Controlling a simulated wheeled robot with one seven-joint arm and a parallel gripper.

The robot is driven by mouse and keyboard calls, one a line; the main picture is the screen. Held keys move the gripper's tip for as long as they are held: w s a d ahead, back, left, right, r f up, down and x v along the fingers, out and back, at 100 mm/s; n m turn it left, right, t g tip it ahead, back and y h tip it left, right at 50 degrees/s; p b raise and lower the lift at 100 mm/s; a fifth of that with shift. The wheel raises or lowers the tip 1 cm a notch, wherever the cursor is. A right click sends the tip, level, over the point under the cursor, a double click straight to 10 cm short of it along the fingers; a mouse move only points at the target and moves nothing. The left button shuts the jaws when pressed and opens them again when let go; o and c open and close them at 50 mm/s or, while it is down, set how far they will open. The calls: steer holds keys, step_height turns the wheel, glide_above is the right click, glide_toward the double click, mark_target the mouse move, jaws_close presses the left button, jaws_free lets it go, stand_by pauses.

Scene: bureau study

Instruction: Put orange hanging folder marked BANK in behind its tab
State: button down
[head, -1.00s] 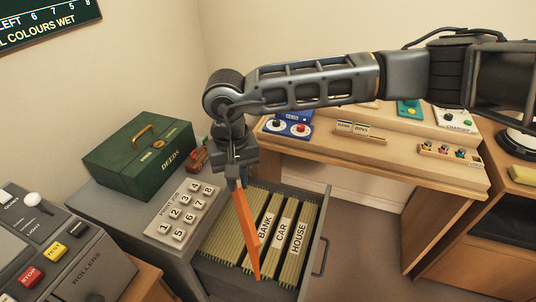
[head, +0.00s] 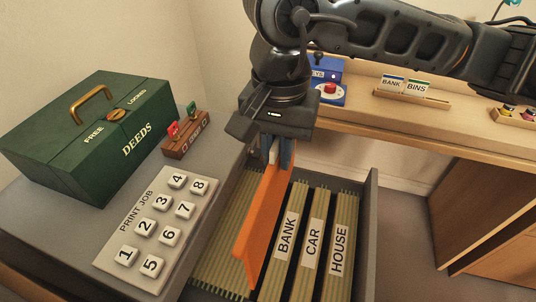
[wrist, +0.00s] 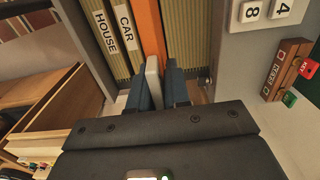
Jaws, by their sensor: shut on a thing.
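My gripper (head: 279,152) is shut on the orange hanging folder (head: 262,225) at its far end. The folder hangs upright over the open drawer (head: 371,215), just left of the divider tab marked BANK (head: 287,235). Its lower edge hides part of the files, so I cannot tell how deep it sits. In the wrist view the orange folder (wrist: 147,28) runs away from the fingers, and a pale grip piece (wrist: 153,80) shows between them. The BANK tab is hidden there.
CAR (head: 313,244) and HOUSE (head: 339,250) tabs stand right of BANK. Olive files (head: 226,240) fill the left of the drawer. A numbered button panel (head: 158,228), a green deeds box (head: 95,130) and a small key rack (head: 187,138) sit on the cabinet top.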

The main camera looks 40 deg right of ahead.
steer(key=shift+f, duration=0.2)
steer(key=b, duration=0.2)
glide_above(276, 206)
steer(key=w+d, duration=0.1)
steer(key=shift+w+f, duration=0.2)
steer(key=shift+f, duration=2.1)
step_height(276, 206, down, 18)
steer(key=b, duration=2.1)
steer(key=shift+f, duration=0.15)
steer(key=c, duration=1)
jaws_free()
steer(key=shift+r+p, duration=1.2)
steer(key=shift+r, duration=2.65)
